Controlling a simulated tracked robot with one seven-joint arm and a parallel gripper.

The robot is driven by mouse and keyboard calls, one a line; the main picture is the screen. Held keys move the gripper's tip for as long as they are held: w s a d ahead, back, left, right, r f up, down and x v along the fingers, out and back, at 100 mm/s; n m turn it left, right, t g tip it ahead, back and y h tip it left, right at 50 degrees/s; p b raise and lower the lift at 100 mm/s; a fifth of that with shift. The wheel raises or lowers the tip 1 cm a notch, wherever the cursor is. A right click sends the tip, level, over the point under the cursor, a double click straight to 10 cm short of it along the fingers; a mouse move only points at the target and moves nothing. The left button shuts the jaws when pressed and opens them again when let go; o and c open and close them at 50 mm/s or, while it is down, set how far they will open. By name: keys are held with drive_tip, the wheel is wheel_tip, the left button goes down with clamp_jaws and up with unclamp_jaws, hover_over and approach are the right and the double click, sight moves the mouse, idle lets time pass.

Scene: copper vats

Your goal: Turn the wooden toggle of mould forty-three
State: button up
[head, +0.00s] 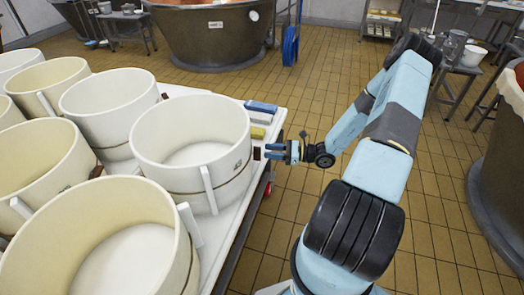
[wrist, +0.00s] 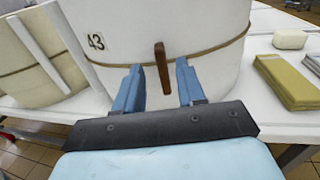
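Mould forty-three is a white round mould (wrist: 160,30) with a "43" label (wrist: 95,41) and a cord around it. In the head view it is the mould (head: 192,140) at the table's right edge. Its brown wooden toggle (wrist: 163,68) hangs upright at the cord in the wrist view. My gripper (wrist: 160,82) is open, its blue fingers on either side of the toggle with gaps to both. I cannot tell whether the fingertips touch the mould. In the head view my gripper (head: 268,151) is beside the mould's right side.
Several other white moulds (head: 110,100) crowd the white table (head: 228,232). Folded yellow cloths (wrist: 290,80) and a pale block (wrist: 290,39) lie right of mould forty-three. A large copper vat (head: 212,38) stands behind.

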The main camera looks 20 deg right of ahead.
sight(257, 153)
drive_tip(key=shift+x, duration=2.15)
drive_tip(key=shift+c, duration=0.4)
